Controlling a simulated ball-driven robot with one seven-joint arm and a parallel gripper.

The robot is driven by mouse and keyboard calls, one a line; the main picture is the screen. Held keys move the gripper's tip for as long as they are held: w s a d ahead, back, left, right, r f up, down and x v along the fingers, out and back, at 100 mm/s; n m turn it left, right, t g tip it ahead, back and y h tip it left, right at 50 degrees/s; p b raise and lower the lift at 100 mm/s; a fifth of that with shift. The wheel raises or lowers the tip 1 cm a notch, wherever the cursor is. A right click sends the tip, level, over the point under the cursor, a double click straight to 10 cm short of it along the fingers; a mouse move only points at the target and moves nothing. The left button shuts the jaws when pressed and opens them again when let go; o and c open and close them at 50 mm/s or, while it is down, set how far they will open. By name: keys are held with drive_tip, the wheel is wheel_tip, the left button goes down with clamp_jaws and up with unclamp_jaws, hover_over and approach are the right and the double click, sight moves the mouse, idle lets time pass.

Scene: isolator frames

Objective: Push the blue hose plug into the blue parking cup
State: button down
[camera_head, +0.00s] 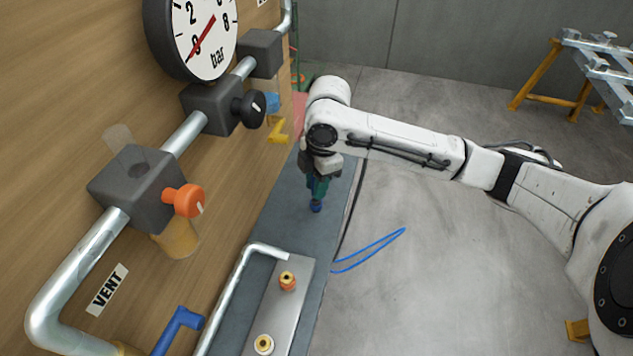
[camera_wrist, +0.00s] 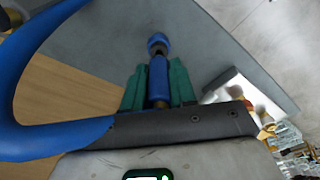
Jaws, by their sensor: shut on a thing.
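My gripper (camera_head: 318,186), with green fingers, points down over the grey ledge. In the wrist view my gripper (camera_wrist: 158,88) is shut on the blue hose plug (camera_wrist: 158,75), its body between the fingers. A dark, narrower nose shows beyond the body. A round blue piece, seemingly the blue parking cup (camera_wrist: 157,39), sits in line with that nose. In the head view a blue spot (camera_head: 316,206) shows just under the fingertips; I cannot tell plug from cup there. The nose and cup appear to meet, but the depth of any entry is unclear.
The blue hose (camera_wrist: 22,60) arches at left in the wrist view. The grey ledge (camera_head: 300,215) runs along a wooden panel with pipes, valves and a gauge (camera_head: 200,35). A metal plate (camera_head: 270,310) with two brass-topped fittings is nearer. Open floor lies right.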

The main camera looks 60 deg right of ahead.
drive_tip(key=shift+f+b, duration=0.75)
drive_tip(key=shift+f, duration=0.4)
drive_tip(key=c, duration=0.8)
unclamp_jaws()
drive_tip(key=r, duration=0.7)
drive_tip(key=d+r, duration=0.1)
drive_tip(key=r, duration=0.2)
drive_tip(key=shift+s+r, duration=0.3)
drive_tip(key=shift+r, duration=0.05)
drive_tip(key=shift+d, duration=0.1)
